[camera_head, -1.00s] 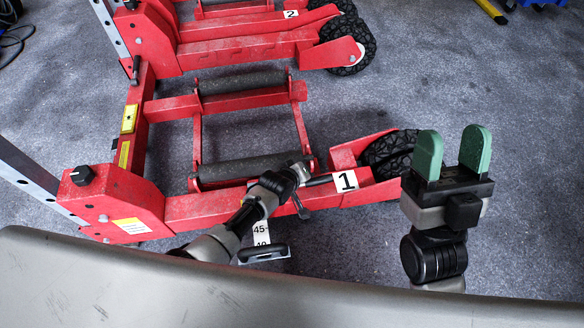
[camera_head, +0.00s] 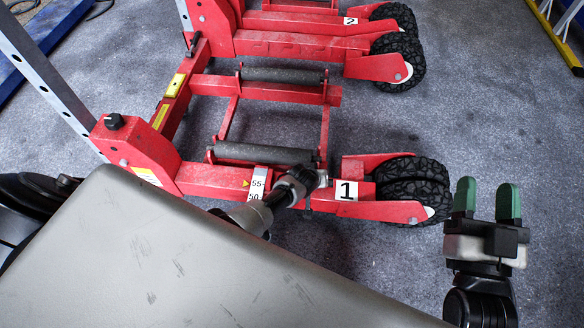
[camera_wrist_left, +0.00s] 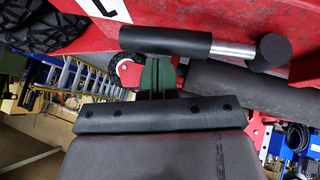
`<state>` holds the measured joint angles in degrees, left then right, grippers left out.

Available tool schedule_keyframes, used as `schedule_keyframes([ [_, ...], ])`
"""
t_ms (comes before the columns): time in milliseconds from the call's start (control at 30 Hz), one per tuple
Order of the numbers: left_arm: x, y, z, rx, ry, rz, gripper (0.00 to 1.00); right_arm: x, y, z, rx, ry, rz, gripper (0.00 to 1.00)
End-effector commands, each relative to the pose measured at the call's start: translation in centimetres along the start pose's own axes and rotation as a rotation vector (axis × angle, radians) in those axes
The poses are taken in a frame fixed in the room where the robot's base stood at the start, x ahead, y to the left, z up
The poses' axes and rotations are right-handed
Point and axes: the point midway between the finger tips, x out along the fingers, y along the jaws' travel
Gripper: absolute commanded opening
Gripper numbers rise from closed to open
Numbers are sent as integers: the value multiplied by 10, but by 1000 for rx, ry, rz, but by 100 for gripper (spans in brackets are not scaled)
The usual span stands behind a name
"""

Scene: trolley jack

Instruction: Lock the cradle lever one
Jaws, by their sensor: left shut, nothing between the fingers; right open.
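The jack's red beam labelled 1 (camera_head: 346,190) lies across the middle of the head view. The cradle lever shows in the left wrist view, with a black grip (camera_wrist_left: 165,40), a chrome rod and a round black end. In the head view my left arm covers most of that spot, so I cannot make out the lever clearly. My left gripper (camera_wrist_left: 156,76) is shut and empty, its green fingertips right at the black grip; I cannot tell whether they touch it. My right gripper (camera_head: 487,203) is open and empty, right of the jack's wheels.
Black wheels (camera_head: 412,184) stand at the beam's right end. Two dark rollers, the nearer one (camera_head: 262,153), span the cradle frame. A second red beam labelled 2 (camera_head: 350,21) lies behind. Grey floor is free at right. A ladder (camera_wrist_left: 75,78) shows in the wrist view.

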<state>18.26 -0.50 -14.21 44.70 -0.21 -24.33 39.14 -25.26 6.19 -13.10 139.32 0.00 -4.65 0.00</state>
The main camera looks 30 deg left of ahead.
Motion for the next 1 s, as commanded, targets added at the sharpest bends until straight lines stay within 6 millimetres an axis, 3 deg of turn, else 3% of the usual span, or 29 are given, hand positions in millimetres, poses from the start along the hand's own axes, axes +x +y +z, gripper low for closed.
schedule_keyframes([
  [400,8,-3,5,-2,-2,1,0,-1,-3,-16,5,136,-7,53],
  [833,8,-3,7,-2,-6,1,0,-1,-3,-15,5,132,-6,53],
  [1000,4,-1,4,-3,-6,2,0,0,-1,-7,2,53,-2,53],
])
